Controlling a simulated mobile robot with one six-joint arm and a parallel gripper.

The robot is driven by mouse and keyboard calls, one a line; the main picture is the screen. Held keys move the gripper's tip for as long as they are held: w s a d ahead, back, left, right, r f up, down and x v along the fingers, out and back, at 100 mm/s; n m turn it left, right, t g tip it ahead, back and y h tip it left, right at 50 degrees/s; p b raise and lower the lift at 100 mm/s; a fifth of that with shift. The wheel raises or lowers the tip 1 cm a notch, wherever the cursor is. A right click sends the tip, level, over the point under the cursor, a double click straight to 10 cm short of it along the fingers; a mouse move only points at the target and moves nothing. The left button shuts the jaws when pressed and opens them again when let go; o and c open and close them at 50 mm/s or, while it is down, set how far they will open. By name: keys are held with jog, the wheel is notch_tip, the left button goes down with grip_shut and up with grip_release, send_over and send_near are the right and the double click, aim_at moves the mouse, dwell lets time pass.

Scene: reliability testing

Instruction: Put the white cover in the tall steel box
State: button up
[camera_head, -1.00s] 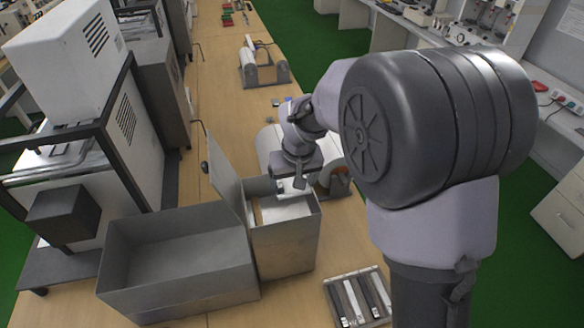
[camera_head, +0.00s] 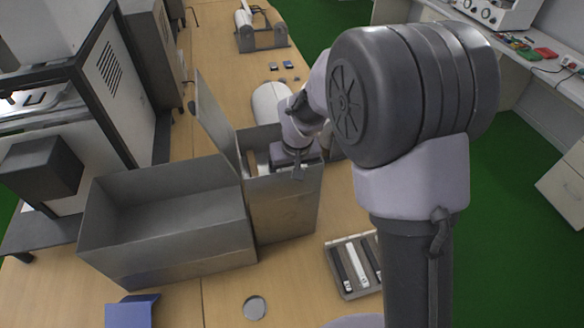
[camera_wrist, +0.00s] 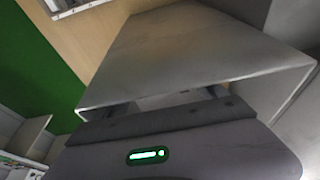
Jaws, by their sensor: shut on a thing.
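The tall steel box (camera_head: 282,212) stands on the wooden bench, its hinged lid (camera_head: 215,118) raised at the left. My gripper (camera_head: 290,165) is at the box's open top, pointing down, with its fingertips hidden behind the front wall. The wrist view shows the box's steel wall (camera_wrist: 195,50) close in front of my gripper (camera_wrist: 168,100). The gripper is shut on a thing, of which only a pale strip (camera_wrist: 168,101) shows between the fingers. It appears to be the white cover, mostly hidden.
A wide, low open steel box (camera_head: 170,240) stands directly left. A tray (camera_head: 345,292) with several bars sits front right. A round metal disc (camera_head: 254,307) and a blue object (camera_head: 131,312) lie in front. A white rounded device (camera_head: 268,100) stands behind.

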jog(key=o, duration=1.3)
jog(key=a+p+v, duration=0.1)
jog(key=p+v, duration=0.3)
jog(key=v, duration=1.3)
jog(key=shift+d+r, duration=0.2)
jog(key=shift+d, duration=0.25)
jog(key=s+d+f+m+t+b, duration=0.1)
jog(key=s+d+f+m+b, duration=0.2)
jog(key=s+b, duration=0.3)
jog(key=s+d+f+m+t+y+b, duration=0.1)
jog(key=s+d+f+m+b, duration=0.2)
jog(key=s+b, duration=0.4)
jog(key=s+f, duration=0.1)
jog(key=s, duration=0.8)
jog(key=shift+m+t, duration=0.3)
